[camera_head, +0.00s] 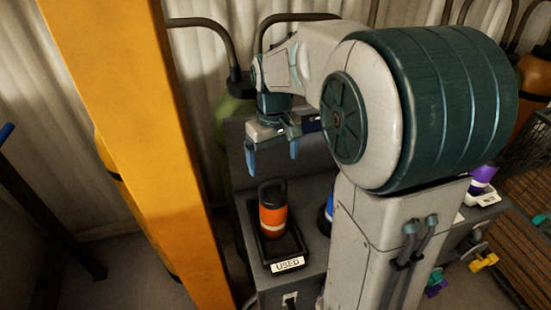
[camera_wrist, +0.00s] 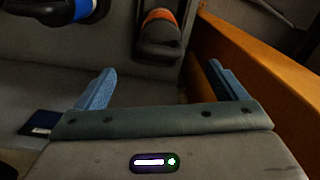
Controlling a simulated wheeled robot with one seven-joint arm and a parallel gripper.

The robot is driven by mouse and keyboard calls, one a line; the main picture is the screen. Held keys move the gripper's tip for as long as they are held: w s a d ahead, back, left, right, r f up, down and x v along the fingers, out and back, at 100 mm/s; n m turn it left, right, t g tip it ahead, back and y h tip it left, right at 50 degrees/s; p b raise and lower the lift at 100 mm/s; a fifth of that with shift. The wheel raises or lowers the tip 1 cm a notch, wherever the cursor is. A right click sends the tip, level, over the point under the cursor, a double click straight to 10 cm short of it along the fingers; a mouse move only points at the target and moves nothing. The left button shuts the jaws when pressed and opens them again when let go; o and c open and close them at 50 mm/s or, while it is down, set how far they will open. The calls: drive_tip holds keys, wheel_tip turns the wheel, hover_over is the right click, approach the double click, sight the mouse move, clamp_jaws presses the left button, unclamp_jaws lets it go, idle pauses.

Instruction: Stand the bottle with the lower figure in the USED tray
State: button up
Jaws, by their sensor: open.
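An orange bottle with a black lid (camera_head: 273,208) stands upright in a black tray labelled USED (camera_head: 288,265). My gripper (camera_head: 272,154) is open and empty, above and behind this bottle, apart from it. A blue bottle (camera_head: 328,211) stands just right of the tray, mostly hidden behind my arm. The wrist view shows the orange bottle (camera_wrist: 163,15) and the blue bottle (camera_wrist: 72,10) at the top edge, beyond my open fingers (camera_wrist: 160,85). No figure is readable on any bottle. A purple bottle (camera_head: 483,176) is at the far right.
A yellow post (camera_head: 135,130) rises close to the left of the tray; it also shows in the wrist view (camera_wrist: 265,65). A green tank (camera_head: 232,110) stands behind the grey bench. Valves with coloured handles (camera_head: 484,262) stick out at the lower right.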

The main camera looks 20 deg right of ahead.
drive_tip(key=shift+s+r, duration=0.3)
drive_tip(key=s+m+t, duration=0.3)
drive_tip(key=s, duration=1.2)
drive_tip(key=shift+s, duration=0.35)
